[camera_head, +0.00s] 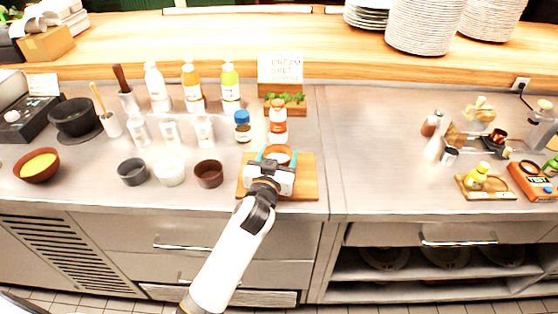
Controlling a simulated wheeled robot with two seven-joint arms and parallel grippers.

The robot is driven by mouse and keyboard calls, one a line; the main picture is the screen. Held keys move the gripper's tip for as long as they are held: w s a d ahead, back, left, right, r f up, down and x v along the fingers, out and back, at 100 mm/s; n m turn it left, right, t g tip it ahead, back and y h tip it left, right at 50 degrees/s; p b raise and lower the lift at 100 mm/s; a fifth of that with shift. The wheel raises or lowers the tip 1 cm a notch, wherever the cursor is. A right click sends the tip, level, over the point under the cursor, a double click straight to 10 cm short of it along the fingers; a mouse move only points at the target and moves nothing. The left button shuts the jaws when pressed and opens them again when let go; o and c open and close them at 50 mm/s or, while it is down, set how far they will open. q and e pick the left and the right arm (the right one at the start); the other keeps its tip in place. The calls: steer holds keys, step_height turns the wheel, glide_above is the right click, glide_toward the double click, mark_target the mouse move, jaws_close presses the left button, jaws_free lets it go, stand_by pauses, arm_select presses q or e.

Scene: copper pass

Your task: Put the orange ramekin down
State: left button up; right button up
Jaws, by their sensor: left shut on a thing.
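My left gripper (277,158) reaches in from below and is shut on the orange ramekin (279,151). The ramekin is over the wooden board (304,179) near the counter's front edge. The gripper hides much of it, and I cannot tell whether its base touches the board. My right gripper is not in view.
A dark grey ramekin (132,172), a white ramekin (170,172) and a brown ramekin (208,174) stand left of the board. An orange-and-white bottle (278,121) stands close behind it.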

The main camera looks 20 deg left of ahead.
arm_select(q)
steer(key=shift+f, duration=0.7)
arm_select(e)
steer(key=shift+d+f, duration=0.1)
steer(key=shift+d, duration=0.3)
arm_select(q)
steer(key=shift+f, duration=0.2)
steer(key=o, duration=1)
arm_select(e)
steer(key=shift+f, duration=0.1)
arm_select(q)
steer(key=shift+r, duration=0.25)
steer(key=shift+s+f, duration=0.15)
steer(key=shift+s, duration=0.2)
steer(key=s, duration=0.3)
steer(key=s+b, duration=0.1)
steer(key=s, duration=0.7)
steer(key=shift+s+d+r+b, duration=0.2)
steer(key=shift+d+r+b, duration=0.1)
steer(key=shift+r, duration=0.1)
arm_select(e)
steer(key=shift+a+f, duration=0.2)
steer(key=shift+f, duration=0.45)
